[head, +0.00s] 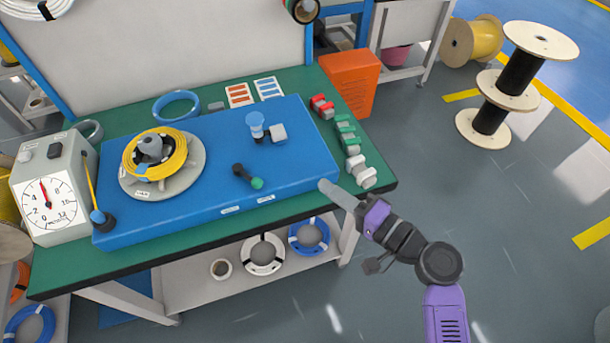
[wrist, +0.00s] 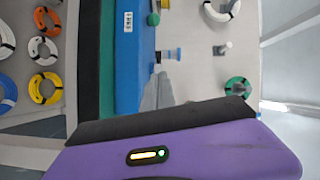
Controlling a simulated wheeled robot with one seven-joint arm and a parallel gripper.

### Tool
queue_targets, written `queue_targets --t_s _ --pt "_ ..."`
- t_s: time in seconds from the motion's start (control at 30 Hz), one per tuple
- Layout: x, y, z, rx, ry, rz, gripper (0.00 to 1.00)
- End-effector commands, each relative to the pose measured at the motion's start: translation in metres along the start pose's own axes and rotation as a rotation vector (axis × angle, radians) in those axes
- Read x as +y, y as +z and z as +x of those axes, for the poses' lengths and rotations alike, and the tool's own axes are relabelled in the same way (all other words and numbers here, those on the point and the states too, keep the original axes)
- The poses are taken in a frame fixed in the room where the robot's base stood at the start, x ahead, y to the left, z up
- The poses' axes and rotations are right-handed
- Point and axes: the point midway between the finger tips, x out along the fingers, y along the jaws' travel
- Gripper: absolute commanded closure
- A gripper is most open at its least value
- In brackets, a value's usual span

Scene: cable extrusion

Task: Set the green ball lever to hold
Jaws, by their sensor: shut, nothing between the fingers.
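The green ball lever (head: 248,177) is a short black arm with a green ball at its end, mounted on the blue panel (head: 200,215). Its black pivot is at the upper left and the ball points to the lower right, toward the panel's front edge. The green ball (wrist: 153,19) also shows at the top of the wrist view. Two small white labels (head: 230,210) sit on the front edge below the lever; their text is too small to read. My gripper (head: 324,184) is shut and empty, off the panel's right end and apart from the lever.
A blue-topped knob (head: 255,125) stands on the panel behind the lever. Red, green and white clamps (head: 346,130) line the table's right side. An orange bin (head: 350,80) stands behind.

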Motion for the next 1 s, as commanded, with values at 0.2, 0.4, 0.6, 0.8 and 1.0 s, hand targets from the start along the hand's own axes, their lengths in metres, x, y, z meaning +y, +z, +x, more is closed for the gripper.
queue_targets --t_s 0.2,0.4,0.6,0.8,1.0 --pt "-0.005 0.013 0.0 -0.053 -0.019 0.019 1.0" --pt "-0.004 0.013 -0.001 -0.051 -0.017 0.018 1.0" --pt "-0.005 0.013 0.007 -0.052 -0.017 0.018 1.0" --pt "-0.007 0.015 0.038 -0.053 -0.019 0.018 1.0" --pt "-0.008 0.017 0.079 -0.053 -0.018 0.017 1.0"
